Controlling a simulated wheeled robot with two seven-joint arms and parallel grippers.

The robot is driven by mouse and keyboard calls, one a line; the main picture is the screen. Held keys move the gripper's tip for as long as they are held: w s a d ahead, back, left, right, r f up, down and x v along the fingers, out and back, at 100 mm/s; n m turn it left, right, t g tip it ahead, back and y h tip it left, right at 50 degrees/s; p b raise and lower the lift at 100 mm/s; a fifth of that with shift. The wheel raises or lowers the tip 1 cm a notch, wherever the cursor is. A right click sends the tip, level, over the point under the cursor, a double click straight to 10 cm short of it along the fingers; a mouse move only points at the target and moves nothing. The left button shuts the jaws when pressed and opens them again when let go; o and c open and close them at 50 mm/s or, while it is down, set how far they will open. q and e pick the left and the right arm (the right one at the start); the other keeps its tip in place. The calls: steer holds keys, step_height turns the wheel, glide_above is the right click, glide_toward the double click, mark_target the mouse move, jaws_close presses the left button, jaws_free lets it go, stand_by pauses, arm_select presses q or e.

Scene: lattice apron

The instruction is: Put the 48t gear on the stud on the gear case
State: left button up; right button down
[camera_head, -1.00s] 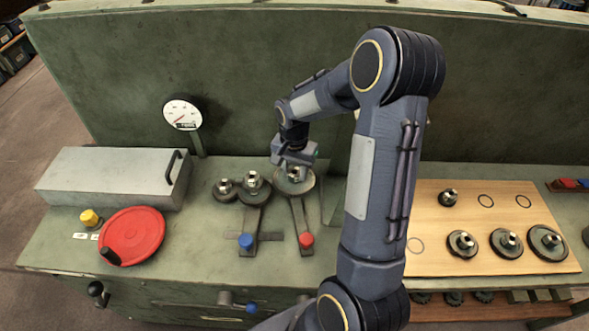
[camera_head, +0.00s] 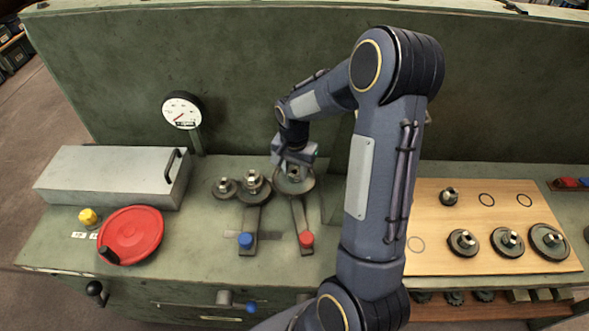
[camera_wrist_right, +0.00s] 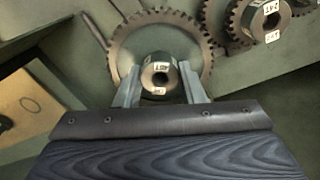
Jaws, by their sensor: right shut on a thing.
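My right gripper (camera_head: 295,163) points down over the bench and is shut on the hub of a large toothed gear (camera_head: 294,186), taken to be the 48t gear. In the right wrist view the two fingers stand either side of its hub (camera_wrist_right: 160,76), which has a small label too blurred to read surely. The gear lies flat over the upper end of the red-knobbed arm on the gear case (camera_head: 330,258). The stud under it is hidden, so I cannot tell how far down it sits. My left gripper is not in view.
Two gears (camera_head: 254,184) sit close left of the held gear, above the blue-knobbed arm (camera_head: 246,240). A red handwheel (camera_head: 130,235), grey cover (camera_head: 110,176) and dial gauge (camera_head: 182,110) stand left. A wooden board (camera_head: 440,265) with several gears lies right of my arm.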

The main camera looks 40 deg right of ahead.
steer(key=shift+f+b, duration=0.55)
stand_by(0.4)
steer(key=shift+c, duration=1.5)
jaws_free()
steer(key=shift+r, duration=0.1)
step_height(320, 180, up, 8)
steer(key=p, duration=0.6)
steer(key=shift+r, duration=0.15)
